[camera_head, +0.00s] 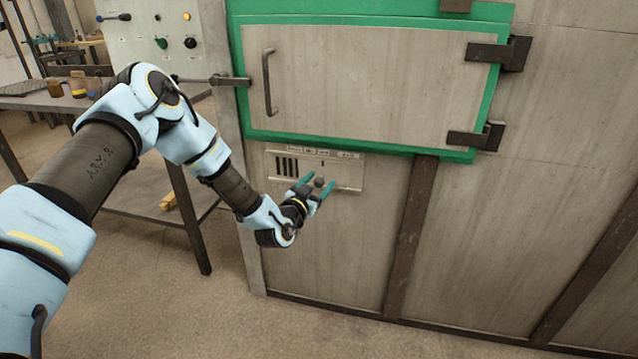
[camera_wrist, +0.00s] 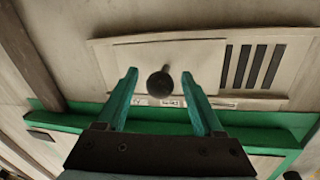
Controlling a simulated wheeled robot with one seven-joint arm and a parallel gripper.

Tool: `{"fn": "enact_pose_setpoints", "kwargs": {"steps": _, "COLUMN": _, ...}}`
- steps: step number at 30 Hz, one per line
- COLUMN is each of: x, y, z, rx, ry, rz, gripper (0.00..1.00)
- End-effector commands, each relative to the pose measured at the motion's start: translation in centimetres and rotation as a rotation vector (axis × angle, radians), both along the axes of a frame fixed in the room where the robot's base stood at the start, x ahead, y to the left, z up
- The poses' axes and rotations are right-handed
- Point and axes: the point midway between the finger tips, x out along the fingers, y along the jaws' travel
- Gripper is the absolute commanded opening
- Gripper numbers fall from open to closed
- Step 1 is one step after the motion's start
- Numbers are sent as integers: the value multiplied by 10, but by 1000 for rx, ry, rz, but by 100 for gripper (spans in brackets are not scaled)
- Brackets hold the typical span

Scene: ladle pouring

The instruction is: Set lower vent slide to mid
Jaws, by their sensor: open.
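The lower vent slide (camera_head: 346,177) is a pale flat plate low on the furnace front, below the green-framed door. It also shows in the wrist view (camera_wrist: 205,52). Dark vent slots (camera_head: 286,165) are uncovered at its left end in the head view; in the wrist view they lie at the right (camera_wrist: 253,66). A dark round knob (camera_wrist: 160,85) stands out from the slide; it shows in the head view too (camera_head: 319,182). My gripper (camera_head: 315,187) is open, with its green fingers either side of the knob. In the wrist view a gap shows between each finger and the knob.
The furnace door (camera_head: 365,85) with its handle (camera_head: 268,82) is above the vent. A brown upright post (camera_head: 411,235) stands right of it. A workbench (camera_head: 130,100) is at the left. The floor (camera_head: 180,300) below is clear.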

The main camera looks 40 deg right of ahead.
Motion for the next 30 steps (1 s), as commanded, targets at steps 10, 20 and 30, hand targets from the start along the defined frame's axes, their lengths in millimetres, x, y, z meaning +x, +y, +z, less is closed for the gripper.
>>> {"fn": "enact_pose_setpoints", "kwargs": {"steps": 10, "x": 0, "y": 0, "z": 0, "rx": 1, "ry": 0, "rz": 0, "gripper": 46}}
{"fn": "enact_pose_setpoints", "kwargs": {"steps": 20, "x": 0, "y": 1, "z": 0, "rx": 1, "ry": 0, "rz": -1, "gripper": 9}}
{"fn": "enact_pose_setpoints", "kwargs": {"steps": 30, "x": 0, "y": 1, "z": 0, "rx": 1, "ry": 0, "rz": -1, "gripper": 0}}
